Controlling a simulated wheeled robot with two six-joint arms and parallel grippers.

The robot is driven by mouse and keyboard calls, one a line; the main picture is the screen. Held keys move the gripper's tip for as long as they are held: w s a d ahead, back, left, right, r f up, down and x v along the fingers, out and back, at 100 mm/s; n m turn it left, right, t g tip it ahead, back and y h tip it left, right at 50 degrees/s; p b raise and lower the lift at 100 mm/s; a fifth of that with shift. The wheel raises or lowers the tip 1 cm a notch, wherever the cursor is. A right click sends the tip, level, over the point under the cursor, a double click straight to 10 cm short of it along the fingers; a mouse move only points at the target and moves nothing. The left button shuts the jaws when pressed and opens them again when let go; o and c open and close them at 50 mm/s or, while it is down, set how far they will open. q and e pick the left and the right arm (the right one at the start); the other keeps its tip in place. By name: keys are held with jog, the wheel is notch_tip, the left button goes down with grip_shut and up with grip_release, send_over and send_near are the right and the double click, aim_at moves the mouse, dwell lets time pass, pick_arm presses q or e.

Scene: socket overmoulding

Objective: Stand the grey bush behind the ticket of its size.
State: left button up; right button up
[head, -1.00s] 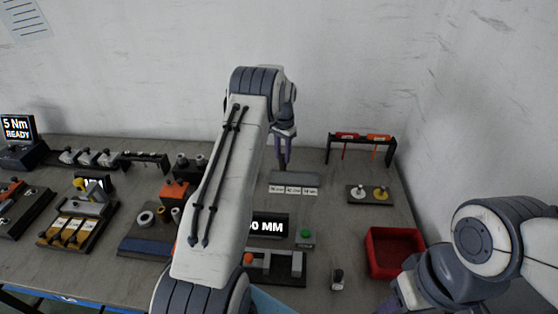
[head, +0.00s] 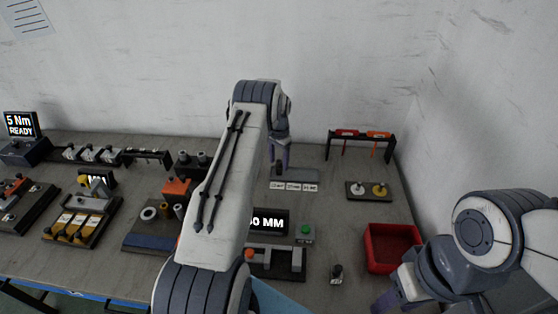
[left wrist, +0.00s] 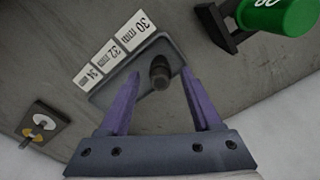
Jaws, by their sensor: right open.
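The grey bush (head: 278,169) stands upright on the grey ticket plate (head: 300,175) at the back, behind the leftmost ticket (head: 277,186) in the head view. In the left wrist view the bush (left wrist: 160,72) is nearest the 30 mm ticket (left wrist: 138,28); the 32 mm ticket (left wrist: 110,53) and 34 mm ticket (left wrist: 88,77) follow along the edge. My left gripper (left wrist: 161,75) is open, its purple fingers either side of the bush with a gap. In the head view the left gripper (head: 279,158) is partly hidden by my arm. My right gripper (head: 387,300) is open at the bottom edge, mostly hidden.
A red bin (head: 392,247) stands at the right. A display with a green button (head: 306,231) stands in front of the plate. A small dark piece (head: 337,274) stands near the front. A rack (head: 361,137) and a board with two knobs (head: 369,190) are at the back right.

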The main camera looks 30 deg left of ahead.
aim_at(279, 161)
pick_arm(q)
jog(key=shift+r, duration=0.15)
notch_tip(279, 161, up, 11)
jog(key=b, duration=0.3)
jog(key=s+d+r+m, duration=0.1)
jog(key=s+d+r, duration=0.2)
jog(key=d, duration=0.6)
jog(key=s+d+r+m, duration=0.1)
jog(key=s+d+r, duration=0.3)
jog(key=d, duration=0.4)
jog(key=s+d+r+m, duration=0.1)
jog(key=s+d+r, duration=0.2)
jog(key=d, duration=0.6)
jog(key=s+d+r+m, duration=0.1)
jog(key=s+d, duration=0.3)
jog(key=s, duration=0.2)
jog(key=s+d+r, duration=0.1)
jog(key=s+d, duration=0.3)
jog(key=s, duration=0.2)
jog(key=s+f+m+h, duration=0.1)
jog(key=s+f, duration=0.2)
jog(key=s, duration=1.4)
jog(key=shift+d+m, duration=0.2)
jog(key=shift+m, duration=0.1)
